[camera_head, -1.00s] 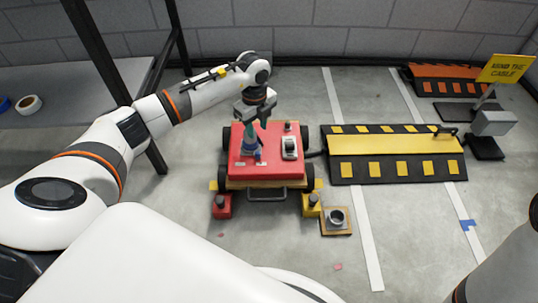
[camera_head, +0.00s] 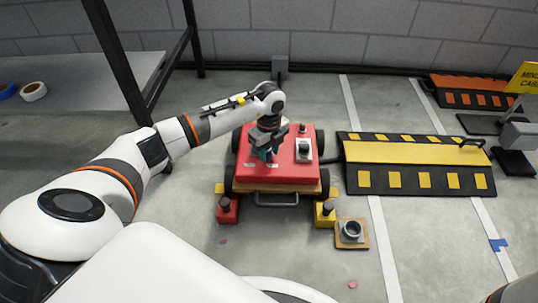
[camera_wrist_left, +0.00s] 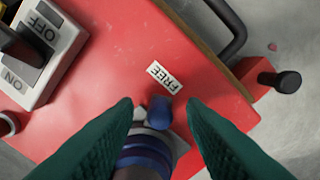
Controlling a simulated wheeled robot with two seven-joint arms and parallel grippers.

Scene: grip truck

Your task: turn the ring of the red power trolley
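The red power trolley (camera_head: 294,174) stands on the floor in the middle of the head view. Its blue ring (camera_wrist_left: 145,158), with a blue tab (camera_wrist_left: 160,111) sticking out, shows in the left wrist view. The tab points toward a white FREE label (camera_wrist_left: 163,77). My left gripper (camera_head: 267,155) is low over the trolley top and hides most of the ring in the head view. In the left wrist view its green fingers (camera_wrist_left: 160,105) are apart, one on each side of the tab. I cannot tell if they touch the ring. My right gripper is out of view.
An ON/OFF switch box (camera_wrist_left: 38,50) sits on the trolley top beside the ring. Red (camera_head: 227,210) and yellow (camera_head: 325,214) wheel chocks stand at the front wheels. A yellow-black cable ramp (camera_head: 415,155) lies to the right. A metal shelf stands at the left.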

